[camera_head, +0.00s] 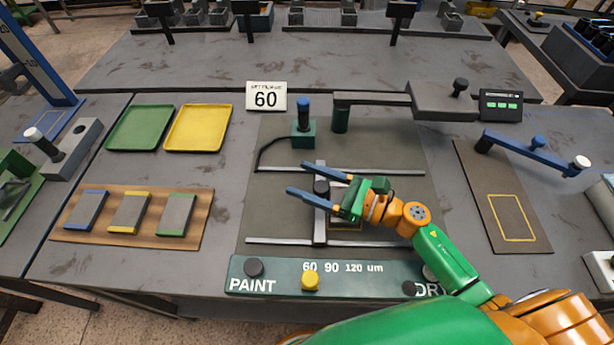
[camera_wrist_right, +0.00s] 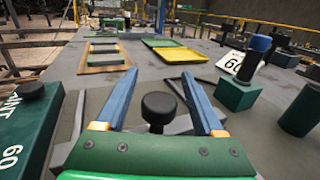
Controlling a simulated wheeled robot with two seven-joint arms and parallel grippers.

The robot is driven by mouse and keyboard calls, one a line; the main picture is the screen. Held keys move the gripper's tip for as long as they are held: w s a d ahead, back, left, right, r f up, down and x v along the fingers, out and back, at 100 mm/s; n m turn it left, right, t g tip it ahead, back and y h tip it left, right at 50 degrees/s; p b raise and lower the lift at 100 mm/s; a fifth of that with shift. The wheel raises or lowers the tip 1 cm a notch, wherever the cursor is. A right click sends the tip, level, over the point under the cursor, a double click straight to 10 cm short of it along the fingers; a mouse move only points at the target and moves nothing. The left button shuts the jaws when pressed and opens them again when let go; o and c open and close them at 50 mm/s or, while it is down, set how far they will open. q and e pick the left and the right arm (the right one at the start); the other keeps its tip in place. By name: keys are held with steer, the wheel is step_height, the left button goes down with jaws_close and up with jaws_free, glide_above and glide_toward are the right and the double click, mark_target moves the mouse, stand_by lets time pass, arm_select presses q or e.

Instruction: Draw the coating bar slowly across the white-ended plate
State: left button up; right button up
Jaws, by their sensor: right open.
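The coating bar (camera_head: 320,232) lies across two pale rails, with a black knob (camera_head: 321,187) standing on it. My right gripper (camera_head: 298,178) is open, its blue fingers either side of the knob with the tips past it. The right wrist view shows the knob (camera_wrist_right: 158,106) between the open fingers, apart from both. I cannot make out a white-ended plate; part of a yellow outline shows under my right gripper. Three plates with blue (camera_head: 87,209), yellow (camera_head: 130,212) and green (camera_head: 176,214) ends lie on a wooden board. My left gripper is not in view.
A green panel (camera_head: 280,275) marked PAINT with knobs runs along the front. A green tray (camera_head: 140,128) and yellow tray (camera_head: 198,128) lie at back left. A sign (camera_head: 266,96) reads 60.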

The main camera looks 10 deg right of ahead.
steer(key=shift+a, duration=0.1)
steer(key=shift+c, duration=0.2)
jaws_close()
stand_by(1.3)
